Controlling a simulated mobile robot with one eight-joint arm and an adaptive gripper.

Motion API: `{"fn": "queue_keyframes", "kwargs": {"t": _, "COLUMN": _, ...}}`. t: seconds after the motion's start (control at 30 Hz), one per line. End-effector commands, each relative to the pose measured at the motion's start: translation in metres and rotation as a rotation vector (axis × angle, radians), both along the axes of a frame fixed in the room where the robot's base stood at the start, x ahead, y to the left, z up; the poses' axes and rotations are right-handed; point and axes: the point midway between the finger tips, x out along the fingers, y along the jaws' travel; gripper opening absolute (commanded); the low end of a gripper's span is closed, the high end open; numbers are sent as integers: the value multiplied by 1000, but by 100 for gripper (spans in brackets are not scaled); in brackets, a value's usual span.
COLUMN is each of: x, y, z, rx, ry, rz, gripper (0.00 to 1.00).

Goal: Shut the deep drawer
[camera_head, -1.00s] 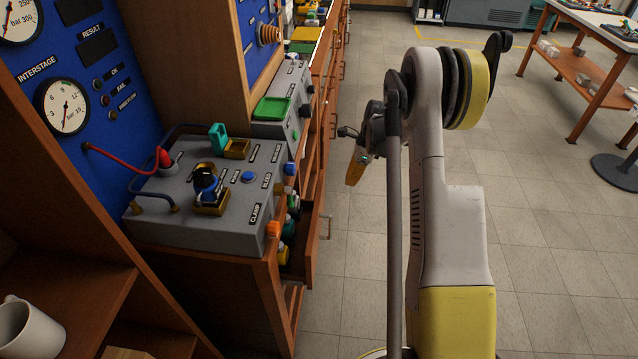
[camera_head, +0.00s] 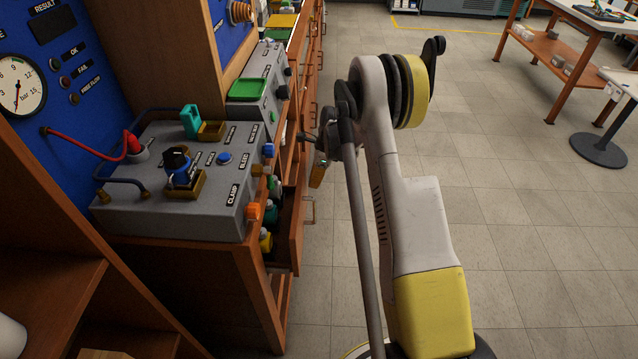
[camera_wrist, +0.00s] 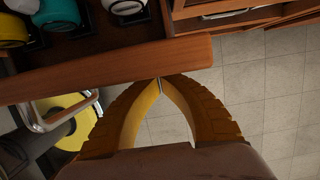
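The deep drawer (camera_head: 296,232) stands open from the bench under the grey console. Several bottles (camera_head: 266,240) with yellow, teal and green colours sit inside it. In the wrist view the wooden drawer front (camera_wrist: 100,76) crosses the upper part, with its metal handle (camera_wrist: 62,112) at the left. My gripper (camera_wrist: 160,80) is shut and empty, its two orange fingers meeting at the tips right at the drawer front; whether they touch it I cannot tell. In the head view my gripper (camera_head: 317,176) is small and partly hidden by my arm, just right of the drawer.
The grey console (camera_head: 190,195) sits on the bench above the drawer. More wooden drawers (camera_head: 314,80) with handles run along the bench beyond. Open tiled floor (camera_head: 510,230) lies to the right. A table (camera_head: 560,65) and a round dark base (camera_head: 598,150) stand farther right.

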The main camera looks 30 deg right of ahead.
Motion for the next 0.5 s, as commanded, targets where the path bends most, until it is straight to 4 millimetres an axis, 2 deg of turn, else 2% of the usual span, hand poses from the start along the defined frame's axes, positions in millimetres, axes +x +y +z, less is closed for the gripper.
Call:
{"fn": "queue_keyframes", "kwargs": {"t": 0.27, "x": 4, "y": 6, "z": 0, "rx": 0, "ry": 0, "rz": 2, "gripper": 0}}
{"fn": "queue_keyframes", "kwargs": {"t": 0.5, "x": 26, "y": 38, "z": 0, "rx": 0, "ry": -1, "rz": 3, "gripper": 0}}
